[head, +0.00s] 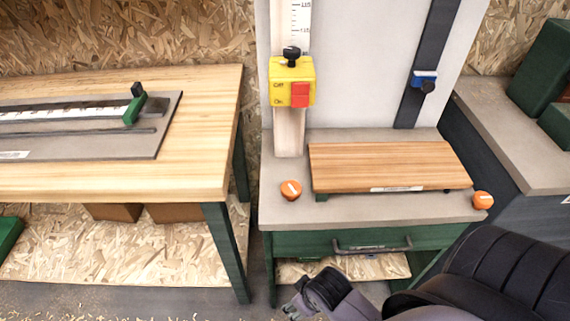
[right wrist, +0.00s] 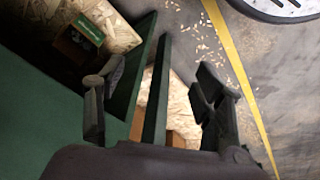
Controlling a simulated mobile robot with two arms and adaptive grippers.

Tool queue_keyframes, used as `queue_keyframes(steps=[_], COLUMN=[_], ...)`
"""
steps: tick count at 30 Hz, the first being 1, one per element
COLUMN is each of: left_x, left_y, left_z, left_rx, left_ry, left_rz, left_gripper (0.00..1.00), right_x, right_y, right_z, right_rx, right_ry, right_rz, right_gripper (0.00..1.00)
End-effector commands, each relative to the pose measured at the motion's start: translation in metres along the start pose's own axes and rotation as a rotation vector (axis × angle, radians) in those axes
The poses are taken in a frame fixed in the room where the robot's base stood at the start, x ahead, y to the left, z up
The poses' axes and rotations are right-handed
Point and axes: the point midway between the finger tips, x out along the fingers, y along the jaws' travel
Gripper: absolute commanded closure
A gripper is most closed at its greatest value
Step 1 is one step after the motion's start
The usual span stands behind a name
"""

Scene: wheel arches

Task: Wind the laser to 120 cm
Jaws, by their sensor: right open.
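A yellow box (head: 291,85) with a red switch panel and a black knob (head: 291,53) on top sits on an upright wooden post. Above it, a white scale (head: 298,22) shows small numbers too small to read surely. A blue slider (head: 424,79) with a dark knob sits on a dark upright rail (head: 428,50) at right. I cannot tell which part is the laser. My right gripper (head: 296,309) is low at the bottom edge, in front of the bench and well below these parts. In the right wrist view its fingers (right wrist: 155,110) are apart and empty. My left gripper is not shown.
A wooden board (head: 388,166) lies on the grey bench top (head: 360,212), with orange knobs (head: 291,190) (head: 483,200) beside it. A green drawer with a dark handle (head: 372,248) is below. A wooden table (head: 205,120) stands left, a grey counter (head: 520,150) right.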

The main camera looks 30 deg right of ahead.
Motion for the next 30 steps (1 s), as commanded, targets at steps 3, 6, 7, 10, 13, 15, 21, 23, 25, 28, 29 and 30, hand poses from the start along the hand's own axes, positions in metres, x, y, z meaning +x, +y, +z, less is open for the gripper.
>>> queue_keyframes(steps=[3, 6, 7, 10, 13, 15, 21, 23, 25, 28, 29, 30], left_x=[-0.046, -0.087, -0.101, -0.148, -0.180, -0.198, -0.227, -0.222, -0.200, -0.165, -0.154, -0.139], left_y=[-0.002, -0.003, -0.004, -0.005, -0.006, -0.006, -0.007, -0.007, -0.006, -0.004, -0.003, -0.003], left_z=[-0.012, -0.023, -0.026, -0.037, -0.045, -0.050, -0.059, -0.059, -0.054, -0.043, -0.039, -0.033], left_rx=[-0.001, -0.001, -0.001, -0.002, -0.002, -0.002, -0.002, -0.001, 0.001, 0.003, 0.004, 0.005], left_ry=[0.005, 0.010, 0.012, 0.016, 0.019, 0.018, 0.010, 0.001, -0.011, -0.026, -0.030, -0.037], left_rz=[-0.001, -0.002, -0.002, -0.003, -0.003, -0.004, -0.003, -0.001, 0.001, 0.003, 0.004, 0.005], left_gripper=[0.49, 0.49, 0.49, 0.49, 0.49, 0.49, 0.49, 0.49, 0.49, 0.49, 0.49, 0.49], right_x=[-0.047, -0.089, -0.104, -0.153, -0.192, -0.215, -0.275, -0.291, -0.296, -0.294, -0.294, -0.292], right_y=[0.001, 0.002, 0.002, 0.002, 0.000, -0.003, -0.018, -0.027, -0.039, -0.050, -0.052, -0.054], right_z=[-0.013, -0.025, -0.029, -0.045, -0.060, -0.070, -0.107, -0.123, -0.137, -0.148, -0.151, -0.154], right_rx=[-0.002, -0.006, -0.009, -0.025, -0.051, -0.077, -0.218, -0.311, -0.433, -0.578, -0.620, -0.674], right_ry=[0.007, 0.016, 0.019, 0.033, 0.051, 0.066, 0.130, 0.161, 0.191, 0.215, 0.220, 0.223], right_rz=[0.000, -0.002, -0.003, -0.011, -0.023, -0.036, -0.098, -0.133, -0.180, -0.236, -0.251, -0.269], right_gripper=[0.37, 0.37, 0.37, 0.37, 0.37, 0.37, 0.37, 0.37, 0.37, 0.37, 0.37, 0.37])
